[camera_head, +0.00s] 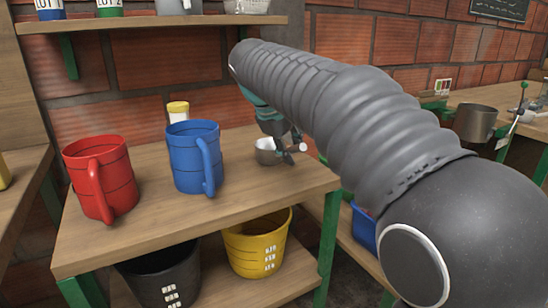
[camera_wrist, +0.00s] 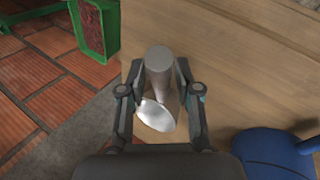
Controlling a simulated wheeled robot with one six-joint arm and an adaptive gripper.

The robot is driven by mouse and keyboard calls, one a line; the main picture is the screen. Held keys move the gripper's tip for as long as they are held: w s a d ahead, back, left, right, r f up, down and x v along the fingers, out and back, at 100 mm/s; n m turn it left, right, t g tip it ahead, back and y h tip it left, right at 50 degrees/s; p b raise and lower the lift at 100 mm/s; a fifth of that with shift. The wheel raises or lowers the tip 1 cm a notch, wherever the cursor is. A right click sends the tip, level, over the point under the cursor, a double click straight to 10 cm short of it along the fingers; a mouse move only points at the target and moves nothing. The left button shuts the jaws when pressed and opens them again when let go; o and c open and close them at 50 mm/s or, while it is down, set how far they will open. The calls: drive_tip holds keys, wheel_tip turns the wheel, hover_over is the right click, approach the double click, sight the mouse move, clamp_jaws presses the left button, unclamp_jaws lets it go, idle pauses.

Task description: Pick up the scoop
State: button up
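The scoop is a small grey metal scoop (camera_head: 266,155) on the wooden table, near its right end. In the wrist view its grey cylindrical handle (camera_wrist: 159,66) lies between my fingers, with the shiny bowl (camera_wrist: 155,116) closer to the camera. My gripper (camera_head: 284,140) is down at the scoop from above; it also shows in the wrist view (camera_wrist: 160,72). Its fingers stand on both sides of the handle, apparently with narrow gaps, so it looks open. Finger contact is hard to make out.
A blue jug (camera_head: 190,160) stands left of the scoop, and a red jug (camera_head: 97,180) farther left. A yellow-lidded container (camera_head: 178,111) is behind the blue jug. Yellow (camera_head: 256,248) and black (camera_head: 160,281) buckets sit below. Table (camera_head: 215,218) is clear in front.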

clamp_jaws()
drive_tip(key=shift+r, duration=0.15)
